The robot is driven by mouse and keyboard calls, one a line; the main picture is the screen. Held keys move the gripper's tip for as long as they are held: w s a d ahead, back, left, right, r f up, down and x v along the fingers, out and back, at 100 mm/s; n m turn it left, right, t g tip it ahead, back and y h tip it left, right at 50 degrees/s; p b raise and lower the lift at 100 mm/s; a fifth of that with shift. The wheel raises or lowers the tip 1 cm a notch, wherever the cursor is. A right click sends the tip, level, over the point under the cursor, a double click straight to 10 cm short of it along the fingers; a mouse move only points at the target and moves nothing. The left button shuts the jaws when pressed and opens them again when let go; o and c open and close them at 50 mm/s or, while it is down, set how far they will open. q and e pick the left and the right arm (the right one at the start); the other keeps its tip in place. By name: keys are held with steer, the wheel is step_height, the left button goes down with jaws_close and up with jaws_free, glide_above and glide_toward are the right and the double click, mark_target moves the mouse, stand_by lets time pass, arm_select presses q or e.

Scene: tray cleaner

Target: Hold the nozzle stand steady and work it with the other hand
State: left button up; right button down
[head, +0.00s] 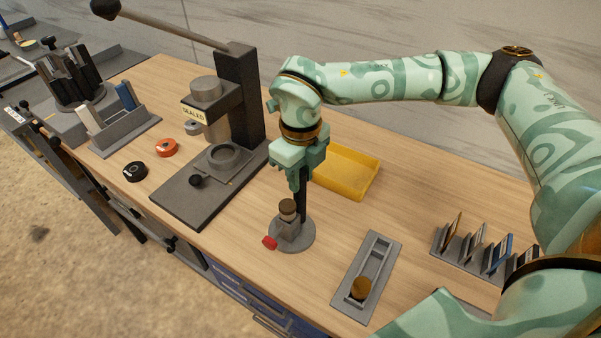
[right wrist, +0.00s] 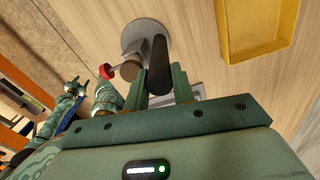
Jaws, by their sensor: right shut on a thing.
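The nozzle stand (head: 293,245) has a round grey base, a grey block with a brown-topped cylinder, a red knob (head: 269,242) at its front left, and a dark upright post (head: 301,205). It stands upright on the wooden bench. My right gripper (head: 299,183) points down from above and is shut on the post.
A yellow tray (head: 345,172) lies behind the stand. A grey slotted holder (head: 378,262) with a brown round piece is to its right, beside a card rack (head: 468,253). A dark lever press (head: 200,190) stands left. Bare wood lies around the stand's base.

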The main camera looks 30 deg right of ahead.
arm_select(q)
jaws_close()
stand_by(1.7)
